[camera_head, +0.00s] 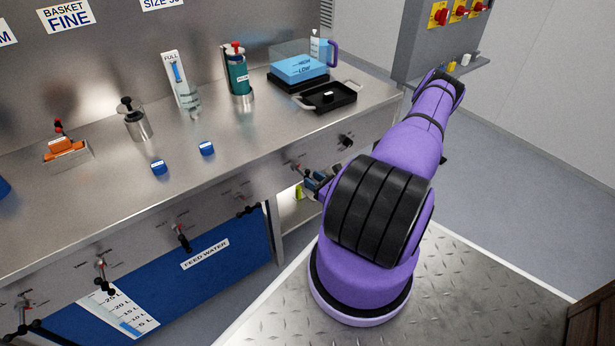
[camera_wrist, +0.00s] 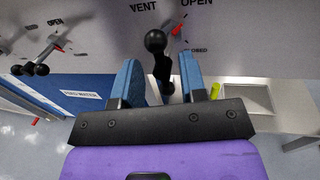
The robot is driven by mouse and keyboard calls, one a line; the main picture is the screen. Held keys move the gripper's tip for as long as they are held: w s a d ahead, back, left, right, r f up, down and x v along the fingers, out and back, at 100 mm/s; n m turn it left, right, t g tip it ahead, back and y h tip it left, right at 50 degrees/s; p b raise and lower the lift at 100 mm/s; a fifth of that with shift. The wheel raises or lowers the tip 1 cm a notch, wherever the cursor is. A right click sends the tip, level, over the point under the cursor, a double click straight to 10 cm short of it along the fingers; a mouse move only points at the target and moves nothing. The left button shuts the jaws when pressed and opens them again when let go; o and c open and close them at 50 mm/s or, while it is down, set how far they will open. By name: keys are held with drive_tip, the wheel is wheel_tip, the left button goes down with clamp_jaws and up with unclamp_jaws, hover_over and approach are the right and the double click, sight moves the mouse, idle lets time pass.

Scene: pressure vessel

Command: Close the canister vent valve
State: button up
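The vent valve (camera_wrist: 155,42) has a black handle with a round ball knob, on the steel panel under the word VENT in the wrist view. Its red pointer (camera_wrist: 179,27) sits between the OPEN and CLOSED marks and tilts up toward OPEN. My gripper (camera_wrist: 160,76) is open, with one blue finger on each side of the handle's lower part. The ball knob stands beyond the fingertips. I cannot tell whether a finger touches the handle. In the head view my gripper (camera_head: 317,181) is at the panel below the counter, partly hidden by my arm.
Another black valve handle (camera_wrist: 37,68) is at the left in the wrist view. More valves (camera_head: 183,236) line the panel. The blue feed water tank (camera_head: 225,262) is below. The counter (camera_head: 245,135) above holds canisters, a black tray (camera_head: 328,97) and blue caps.

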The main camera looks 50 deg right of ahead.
sight(303, 174)
drive_tip(key=shift+w, duration=1.45)
